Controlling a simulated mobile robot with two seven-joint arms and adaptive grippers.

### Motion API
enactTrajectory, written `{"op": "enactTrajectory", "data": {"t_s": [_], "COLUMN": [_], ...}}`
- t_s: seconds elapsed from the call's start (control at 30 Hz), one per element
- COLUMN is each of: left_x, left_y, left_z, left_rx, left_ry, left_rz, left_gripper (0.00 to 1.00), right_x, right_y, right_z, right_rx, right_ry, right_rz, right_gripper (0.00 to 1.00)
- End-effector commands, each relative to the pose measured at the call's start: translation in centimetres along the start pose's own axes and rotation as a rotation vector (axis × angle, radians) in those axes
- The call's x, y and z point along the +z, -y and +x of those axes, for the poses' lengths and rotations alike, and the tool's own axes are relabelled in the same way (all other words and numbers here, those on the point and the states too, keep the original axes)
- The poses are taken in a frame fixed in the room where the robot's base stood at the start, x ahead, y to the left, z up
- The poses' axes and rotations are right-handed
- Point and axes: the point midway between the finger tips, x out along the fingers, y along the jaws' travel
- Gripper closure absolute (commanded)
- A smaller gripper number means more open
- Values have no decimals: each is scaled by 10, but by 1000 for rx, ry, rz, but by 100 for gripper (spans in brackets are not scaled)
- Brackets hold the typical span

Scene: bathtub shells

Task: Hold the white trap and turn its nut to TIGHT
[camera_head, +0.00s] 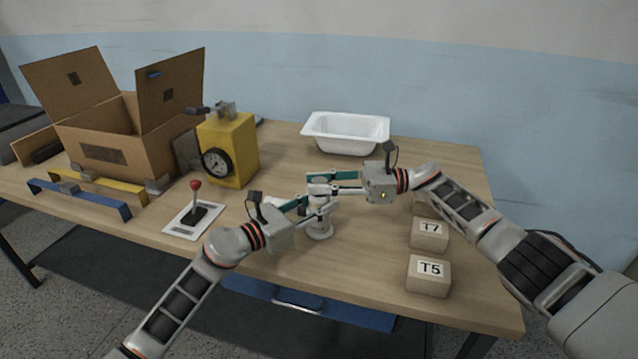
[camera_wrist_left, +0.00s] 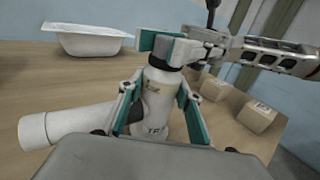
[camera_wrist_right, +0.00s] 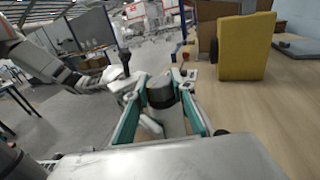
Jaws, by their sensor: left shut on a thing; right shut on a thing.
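The white trap (camera_head: 319,222) stands upright on the table in the middle of the head view. In the left wrist view the trap (camera_wrist_left: 152,108) has a thick side pipe pointing left, with small dark marks on its body. My left gripper (camera_head: 312,212) is shut on the trap's body from the left. My right gripper (camera_head: 332,185) comes from the right at the trap's top and is shut on the nut. In the right wrist view the grey, dark-banded nut (camera_wrist_right: 160,92) sits between the right fingers. The TIGHT mark cannot be read.
Boxes labelled T7 (camera_head: 429,234) and T5 (camera_head: 429,274) stand right of the trap. A white tub (camera_head: 346,132) is behind it. A yellow gauge block (camera_head: 229,150), a red-knobbed lever (camera_head: 195,207) and an open cardboard box (camera_head: 118,135) stand left.

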Motion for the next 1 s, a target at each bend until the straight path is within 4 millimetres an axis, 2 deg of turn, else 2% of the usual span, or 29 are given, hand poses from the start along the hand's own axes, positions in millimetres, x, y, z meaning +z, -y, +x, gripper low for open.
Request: {"op": "enactTrajectory", "data": {"t_s": [0.03,0.2,0.23,0.3,0.6,0.73,0.87,1.0], "left_x": [1,1,1,1,1,1,0,0], "left_y": [3,2,2,2,0,0,-1,-1], "left_z": [1,1,1,1,0,0,0,0], "left_rx": [-5,-4,-4,-3,0,1,1,2], "left_ry": [3,3,3,3,1,1,1,1], "left_rz": [-3,-3,-3,-2,0,0,0,0], "left_gripper": [91,91,91,91,91,91,91,91], "right_x": [-5,-4,-4,-4,0,0,0,0], "right_y": [-1,-1,-1,-1,0,1,1,1], "right_z": [1,1,1,1,0,-6,-25,-54], "right_rx": [1,0,0,0,-1,-2,-4,-5], "right_ry": [-8,-7,-7,-6,-1,-1,-2,-4], "right_rz": [3,3,3,2,0,-1,0,1], "right_gripper": [97,97,73,57,57,57,57,57]}}
